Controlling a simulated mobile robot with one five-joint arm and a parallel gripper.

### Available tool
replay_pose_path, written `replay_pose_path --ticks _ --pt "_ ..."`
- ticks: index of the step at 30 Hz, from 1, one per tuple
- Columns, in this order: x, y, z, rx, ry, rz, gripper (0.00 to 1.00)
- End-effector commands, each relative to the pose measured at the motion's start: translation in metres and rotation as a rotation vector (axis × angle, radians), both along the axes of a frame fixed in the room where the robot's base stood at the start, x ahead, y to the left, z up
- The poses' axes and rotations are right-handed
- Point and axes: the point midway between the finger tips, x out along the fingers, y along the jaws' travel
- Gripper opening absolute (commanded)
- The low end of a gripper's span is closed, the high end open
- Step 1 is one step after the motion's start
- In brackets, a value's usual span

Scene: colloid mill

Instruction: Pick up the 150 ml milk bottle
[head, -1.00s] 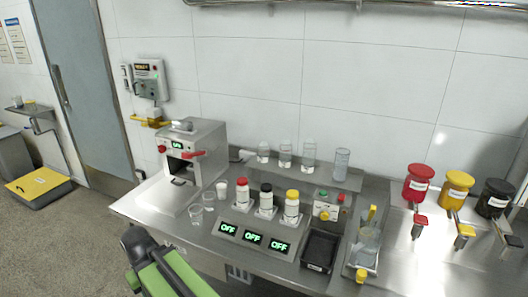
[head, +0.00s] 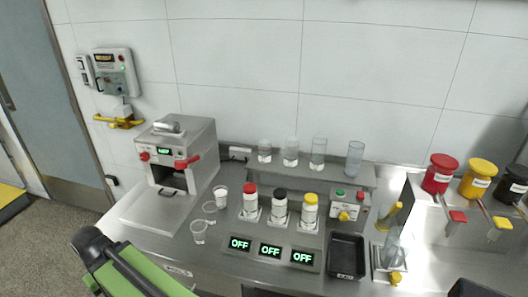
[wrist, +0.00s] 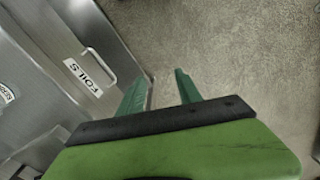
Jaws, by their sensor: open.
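Three white bottles stand in a row on the steel bench in the head view: one with a red cap (head: 250,204), one with a black cap (head: 280,210) and one with a yellow cap (head: 309,213). Several clear vessels (head: 291,152) stand on the raised shelf behind them. The volume labels are too small to read, so I cannot tell which is the 150 ml milk bottle. My gripper (wrist: 160,90) is open and empty in the wrist view, over the floor beside a steel drawer front marked "FOILS" (wrist: 84,77). No bottle shows in that view.
A steel machine (head: 180,160) with red knobs stands at the left. Small clear cups (head: 198,231) and a white cup (head: 220,196) are near it. Displays reading OFF (head: 270,250) front the bottles. A black tray (head: 346,255) and red jar (head: 440,174) are further right.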

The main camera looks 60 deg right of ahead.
Motion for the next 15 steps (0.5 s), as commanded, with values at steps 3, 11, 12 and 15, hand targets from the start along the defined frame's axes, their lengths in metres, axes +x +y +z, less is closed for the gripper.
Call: replay_pose_path --ticks 3,11,12,15 --pt "0.001 0.000 0.026 0.000 -0.003 0.000 0.59" --pt "0.010 -0.001 0.163 0.000 -0.027 -0.004 0.77" --pt "0.012 -0.002 0.182 0.000 -0.032 -0.007 0.77" --pt "0.018 -0.006 0.222 0.000 -0.041 -0.024 0.77"
